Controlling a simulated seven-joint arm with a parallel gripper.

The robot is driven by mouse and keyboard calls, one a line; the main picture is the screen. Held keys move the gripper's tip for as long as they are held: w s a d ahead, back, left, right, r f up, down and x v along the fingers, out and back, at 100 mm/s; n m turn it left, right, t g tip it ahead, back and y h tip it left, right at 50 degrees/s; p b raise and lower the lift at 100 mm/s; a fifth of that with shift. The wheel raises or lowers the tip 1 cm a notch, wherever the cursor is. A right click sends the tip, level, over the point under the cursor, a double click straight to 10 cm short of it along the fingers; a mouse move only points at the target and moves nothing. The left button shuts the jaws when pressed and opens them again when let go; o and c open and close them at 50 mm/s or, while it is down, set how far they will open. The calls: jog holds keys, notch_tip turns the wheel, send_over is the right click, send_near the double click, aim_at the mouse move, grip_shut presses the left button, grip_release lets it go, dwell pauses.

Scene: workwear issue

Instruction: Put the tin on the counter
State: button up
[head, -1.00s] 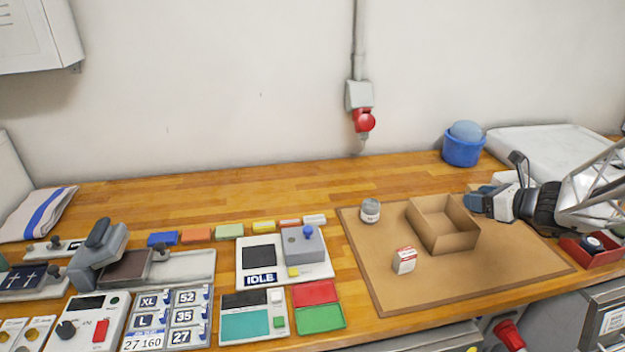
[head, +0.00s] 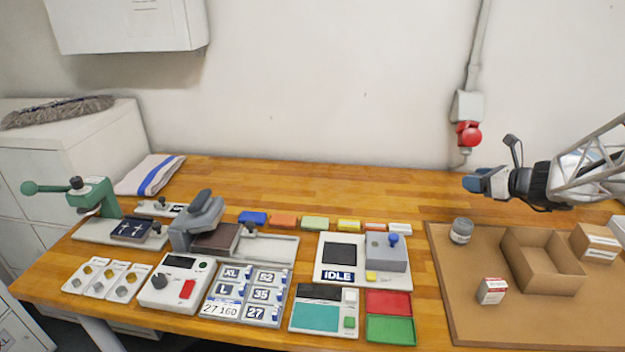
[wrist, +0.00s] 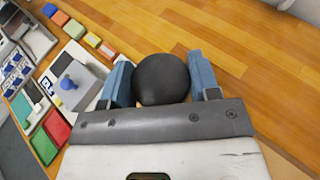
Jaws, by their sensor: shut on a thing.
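In the wrist view my gripper (wrist: 161,84) is shut on a black, round, smooth-topped thing, which looks like the tin (wrist: 162,78), between its blue fingers. In the head view my gripper (head: 476,182) is at the right, in front of the wall socket and above the counter (head: 330,185) behind the brown mat. The tin is not clear in the head view. Bare wooden counter lies below it in the wrist view. A gap to the counter seems present, but its height is hard to tell.
The brown mat (head: 470,310) holds a grey lidded jar (head: 461,231), an open cardboard box (head: 543,277), a small red-and-white carton (head: 492,291) and a brown box (head: 596,243). Coloured blocks (head: 284,222) and the IDLE device (head: 340,262) stand left.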

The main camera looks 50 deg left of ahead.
jog(key=s+a+n+g, duration=0.1)
jog(key=s+a+g, duration=0.15)
jog(key=a, duration=0.75)
jog(key=s+a+n+g, duration=0.15)
jog(key=s+a, duration=0.25)
jog(key=a, duration=0.7)
jog(key=n+g+h, duration=0.1)
jog(key=n+g, duration=0.1)
send_over(335, 199)
notch_tip(335, 199, down, 6)
jog(key=shift+s+f+t, duration=0.1)
jog(key=shift+f+t, duration=0.2)
jog(key=shift+d, duration=0.1)
jog(key=shift+f, duration=2.5)
jog(key=shift+f, duration=2.5)
jog(key=shift+f, duration=0.15)
